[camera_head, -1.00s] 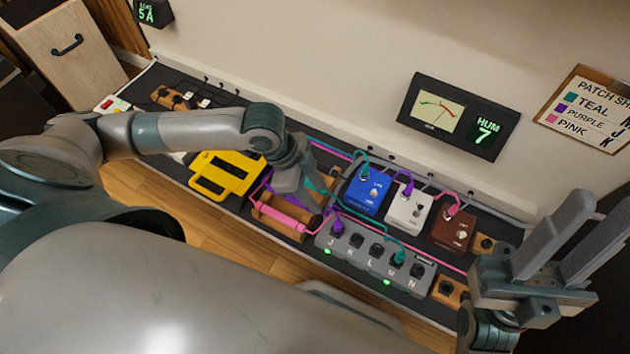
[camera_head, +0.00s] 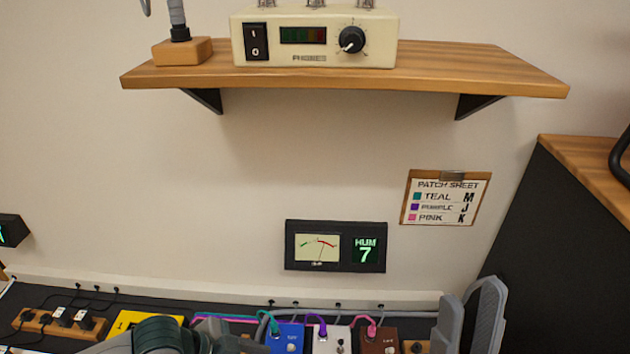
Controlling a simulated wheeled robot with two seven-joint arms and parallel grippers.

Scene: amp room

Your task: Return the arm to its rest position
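My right gripper (camera_head: 467,302) stands at the bottom right with its two grey fingers pointing up. The fingers are apart and nothing shows between them. My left arm comes in along the bottom edge, in front of the bench. Only part of its links shows, and its gripper is out of the picture.
Blue (camera_head: 285,338), white (camera_head: 331,342) and brown pedals (camera_head: 379,341) with plugged cables line the bench by my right gripper. A yellow object (camera_head: 140,320) lies left. Above are a meter (camera_head: 336,246), patch sheet (camera_head: 446,198) and wooden shelf (camera_head: 420,76) with an amplifier (camera_head: 315,38).

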